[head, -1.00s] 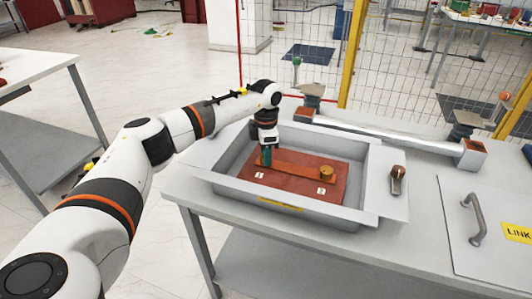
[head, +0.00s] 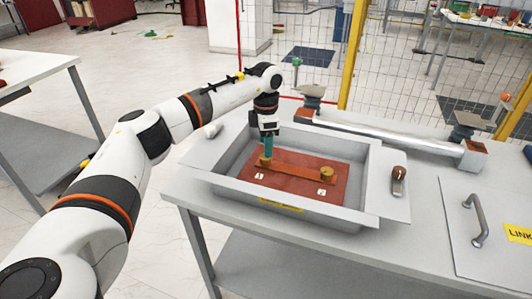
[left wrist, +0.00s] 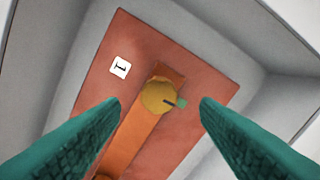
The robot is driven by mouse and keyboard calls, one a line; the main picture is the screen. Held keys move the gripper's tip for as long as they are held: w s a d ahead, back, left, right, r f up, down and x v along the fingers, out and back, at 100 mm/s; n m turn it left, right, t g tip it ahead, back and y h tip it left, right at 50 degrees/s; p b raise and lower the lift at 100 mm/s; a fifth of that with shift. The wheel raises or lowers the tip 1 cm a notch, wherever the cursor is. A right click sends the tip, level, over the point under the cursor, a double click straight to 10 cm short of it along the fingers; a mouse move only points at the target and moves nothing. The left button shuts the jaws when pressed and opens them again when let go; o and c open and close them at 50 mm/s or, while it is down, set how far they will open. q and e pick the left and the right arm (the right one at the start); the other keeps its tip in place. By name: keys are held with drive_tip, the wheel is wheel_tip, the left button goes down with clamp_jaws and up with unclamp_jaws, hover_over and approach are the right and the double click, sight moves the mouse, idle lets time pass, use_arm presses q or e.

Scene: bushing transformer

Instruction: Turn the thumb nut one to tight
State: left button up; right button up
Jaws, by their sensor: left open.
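Thumb nut one (head: 266,161) is a round brass knob on the left end of an orange-brown bar (head: 295,171), by the label "1" (left wrist: 120,68). In the left wrist view the nut (left wrist: 157,97) has a dark line on its right side, with its end at a small green mark (left wrist: 181,103). My left gripper (head: 267,146) points down just above this nut. Its teal fingers are open, one on each side of the nut in the left wrist view, and apart from it. The other brass nut (head: 326,172) sits on the bar's right end. My right gripper is not in view.
The bar lies on a red-brown plate (head: 330,202) inside a grey walled tray (head: 355,216) on the workbench. A small lever (head: 398,184) is right of the tray. A long metal tube (head: 390,137) lies behind it. A handled panel (head: 473,215) is at the right.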

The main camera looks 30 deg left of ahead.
use_arm(q)
wheel_tip(320, 180, up, 8)
drive_tip(key=shift+f+b, duration=0.15)
drive_tip(key=shift+b, duration=0.2)
